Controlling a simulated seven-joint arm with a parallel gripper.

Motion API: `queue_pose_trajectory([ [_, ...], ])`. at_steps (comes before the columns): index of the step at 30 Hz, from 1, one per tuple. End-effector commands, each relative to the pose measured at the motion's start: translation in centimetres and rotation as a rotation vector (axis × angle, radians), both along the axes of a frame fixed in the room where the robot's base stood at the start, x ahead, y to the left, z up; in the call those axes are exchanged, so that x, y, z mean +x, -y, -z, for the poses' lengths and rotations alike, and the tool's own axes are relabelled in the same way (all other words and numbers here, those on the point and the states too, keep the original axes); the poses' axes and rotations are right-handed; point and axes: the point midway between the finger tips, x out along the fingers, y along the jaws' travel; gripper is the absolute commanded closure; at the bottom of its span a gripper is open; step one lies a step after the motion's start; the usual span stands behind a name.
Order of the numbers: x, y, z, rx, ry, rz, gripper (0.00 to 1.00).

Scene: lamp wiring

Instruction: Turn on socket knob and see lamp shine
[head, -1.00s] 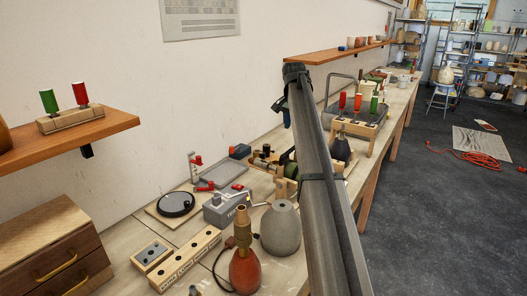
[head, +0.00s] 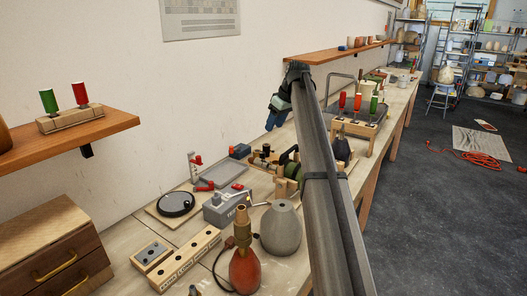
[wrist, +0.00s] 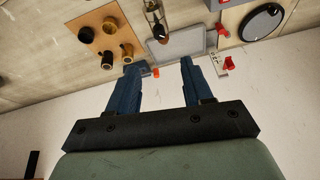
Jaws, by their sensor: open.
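A red lamp base (head: 245,271) stands on the workbench at the lower middle of the head view. A brass socket (head: 242,232) sits upright on its neck, and a black cord runs from the base. I cannot make out the socket's knob, and no light shows there. My gripper (head: 271,127) has blue fingers and hangs over the back of the bench near the wall, well behind and above the lamp. In the wrist view my gripper (wrist: 157,62) has its fingers apart with nothing held between them. The lamp is not visible in the wrist view.
A grey vase-shaped base (head: 281,230) stands right beside the lamp. A grey tester box (head: 225,208), a black round disc (head: 176,204), wooden blocks (head: 185,262) and a grey tray (head: 222,174) crowd the bench. A shelf (head: 335,53) juts out near my arm.

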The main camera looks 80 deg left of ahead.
Motion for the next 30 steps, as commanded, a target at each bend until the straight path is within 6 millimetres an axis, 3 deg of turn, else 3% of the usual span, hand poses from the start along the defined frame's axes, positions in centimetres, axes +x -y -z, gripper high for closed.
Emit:
queue_pose_trajectory([
  [11,-0.4,-0.3,1.3,0.032,0.034,-0.113,0.5],
  [30,-3.1,-3.2,10.9,0.031,0.034,-0.11,0.5],
])
